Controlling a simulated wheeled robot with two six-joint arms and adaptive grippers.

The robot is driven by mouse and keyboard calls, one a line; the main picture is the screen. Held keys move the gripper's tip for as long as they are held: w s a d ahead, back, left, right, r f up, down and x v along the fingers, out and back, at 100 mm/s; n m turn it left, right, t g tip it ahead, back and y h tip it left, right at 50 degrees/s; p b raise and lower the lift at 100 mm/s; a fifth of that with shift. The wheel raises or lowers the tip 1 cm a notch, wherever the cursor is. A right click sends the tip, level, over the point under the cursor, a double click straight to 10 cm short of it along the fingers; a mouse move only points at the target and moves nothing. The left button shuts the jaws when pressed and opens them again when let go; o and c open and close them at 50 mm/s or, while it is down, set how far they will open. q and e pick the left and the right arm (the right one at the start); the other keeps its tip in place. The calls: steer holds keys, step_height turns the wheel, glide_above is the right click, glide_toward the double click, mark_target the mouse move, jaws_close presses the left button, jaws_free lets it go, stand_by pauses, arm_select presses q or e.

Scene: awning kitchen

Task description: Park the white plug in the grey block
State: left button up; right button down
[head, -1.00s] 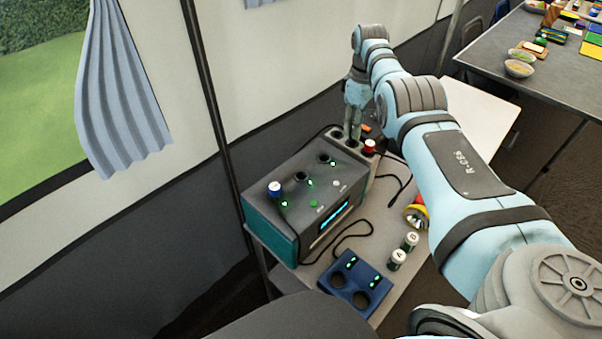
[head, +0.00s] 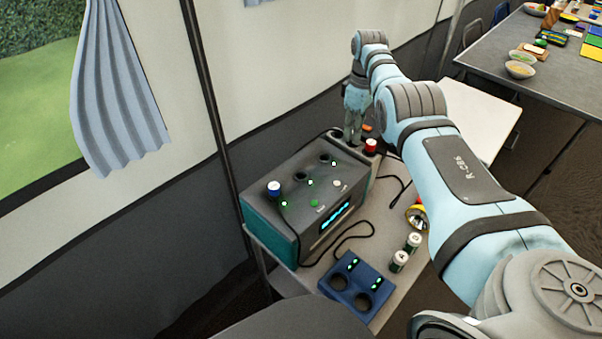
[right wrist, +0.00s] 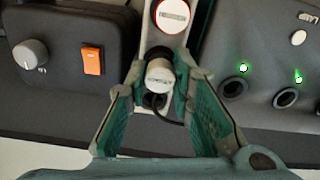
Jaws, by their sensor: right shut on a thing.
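My right gripper (head: 352,138) is at the far end of the bench, behind the dark teal-sided station. In the right wrist view my right gripper (right wrist: 161,80) is shut on the white plug (right wrist: 160,74), a pale-capped piece with a dark body and a black cable. The grey block (right wrist: 149,40) is a narrow light piece beneath and beyond the plug, with a red-ringed plug (right wrist: 172,15) on it. The white plug overlaps the block in this view; I cannot tell whether it is seated. The red plug also shows in the head view (head: 371,146). My left gripper is out of view.
The station (head: 310,185) has a blue plug (head: 274,188) and open sockets. A black box (right wrist: 70,55) with a knob and orange switch flanks the block. A blue charger (head: 355,285), batteries (head: 413,242), a flashlight (head: 418,217) and black cables occupy the near bench.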

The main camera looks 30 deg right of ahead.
steer(key=shift+f, duration=0.3)
stand_by(0.4)
steer(key=c, duration=1.1)
jaws_free()
steer(key=shift+r, duration=0.15)
step_height(320, 180, up, 7)
steer(key=p, duration=0.7)
